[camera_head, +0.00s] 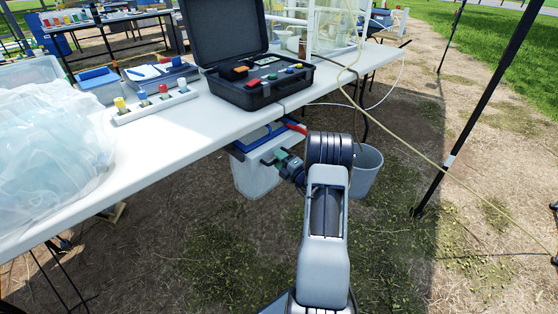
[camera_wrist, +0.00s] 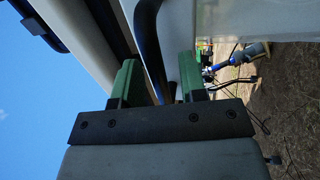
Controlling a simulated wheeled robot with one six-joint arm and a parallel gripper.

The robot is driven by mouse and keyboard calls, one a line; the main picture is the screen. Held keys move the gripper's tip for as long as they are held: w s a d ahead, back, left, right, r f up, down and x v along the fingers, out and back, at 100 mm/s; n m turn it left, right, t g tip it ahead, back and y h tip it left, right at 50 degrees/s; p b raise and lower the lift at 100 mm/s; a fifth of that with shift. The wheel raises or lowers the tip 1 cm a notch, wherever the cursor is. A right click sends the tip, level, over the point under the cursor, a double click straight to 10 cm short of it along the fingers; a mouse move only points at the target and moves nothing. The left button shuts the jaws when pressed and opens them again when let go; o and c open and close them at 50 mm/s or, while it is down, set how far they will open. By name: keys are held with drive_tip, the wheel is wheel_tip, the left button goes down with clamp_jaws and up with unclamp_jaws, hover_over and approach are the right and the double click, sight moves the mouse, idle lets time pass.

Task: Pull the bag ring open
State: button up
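A pale bin (camera_head: 256,178) stands under the table's near edge, with a dark blue bar or rim (camera_head: 258,138) along its top, which appears to be the bag ring. My gripper (camera_head: 279,158) is at the bin's upper right side, its green fingers pointing toward the rim. In the wrist view my gripper (camera_wrist: 160,78) has its two green fingers apart. A dark curved bar (camera_wrist: 147,35), seemingly part of the ring, passes between them, with a narrow gap on each side. Whether either finger touches it is hard to tell. The far side of the ring is hidden.
The white table (camera_head: 185,135) carries an open black case (camera_head: 262,92), a rack of coloured vials (camera_head: 155,106) and a clear plastic bag (camera_head: 50,145). A dark pole (camera_head: 470,125) rises farther right; the ground between is mostly open.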

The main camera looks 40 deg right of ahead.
drive_tip(key=shift+c, duration=0.4)
clamp_jaws()
